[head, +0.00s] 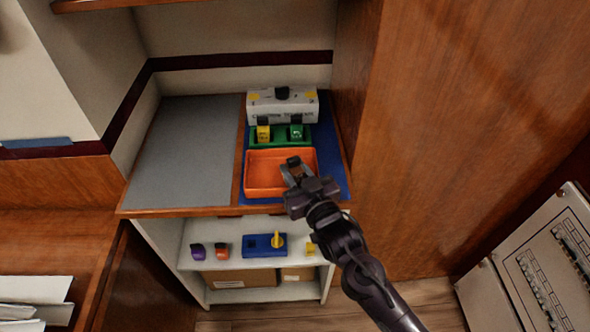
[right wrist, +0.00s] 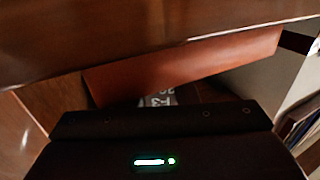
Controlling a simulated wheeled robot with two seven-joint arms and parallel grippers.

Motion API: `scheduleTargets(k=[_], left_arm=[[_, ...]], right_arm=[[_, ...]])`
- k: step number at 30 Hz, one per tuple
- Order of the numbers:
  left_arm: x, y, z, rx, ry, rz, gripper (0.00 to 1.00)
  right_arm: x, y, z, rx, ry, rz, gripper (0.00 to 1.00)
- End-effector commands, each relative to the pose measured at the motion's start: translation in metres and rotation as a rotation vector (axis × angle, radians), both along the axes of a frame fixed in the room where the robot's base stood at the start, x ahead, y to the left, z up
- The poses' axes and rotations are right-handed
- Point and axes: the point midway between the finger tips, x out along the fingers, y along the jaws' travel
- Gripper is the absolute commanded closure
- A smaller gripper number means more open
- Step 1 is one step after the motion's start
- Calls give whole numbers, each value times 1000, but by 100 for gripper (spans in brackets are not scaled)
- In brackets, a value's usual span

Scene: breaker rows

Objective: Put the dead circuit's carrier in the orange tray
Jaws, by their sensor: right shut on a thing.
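My right gripper (head: 297,172) is over the right part of the orange tray (head: 262,189). It is shut on a small dark piece, mostly hidden by the fingers; I cannot tell whether it touches the tray floor. The right wrist view shows a dark grey piece with pale markings (right wrist: 158,97) just beyond the gripper body. The visible left part of the tray is empty. Behind it, a green tray (head: 280,143) holds a yellow carrier (head: 263,133) and a green carrier (head: 296,132). A white unit (head: 270,108) behind that has a black piece on top. My left gripper is out of view.
A blue mat (head: 330,150) lies under the trays, with a grey panel (head: 190,150) to the left. A wooden wall stands close on the right. The shelf below holds a purple piece (head: 198,251), an orange piece (head: 222,251) and a blue block with a yellow handle (head: 258,245).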

Motion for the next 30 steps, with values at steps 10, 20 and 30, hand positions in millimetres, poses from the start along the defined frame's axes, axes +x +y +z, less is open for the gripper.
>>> scheduleTargets(k=[10,20,30], left_arm=[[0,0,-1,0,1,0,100],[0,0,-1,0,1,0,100],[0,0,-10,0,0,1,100]], right_arm=[[0,0,-2,0,0,0,51],[-7,-3,-1,-1,2,0,51],[-71,-29,-3,-2,5,1,51]])
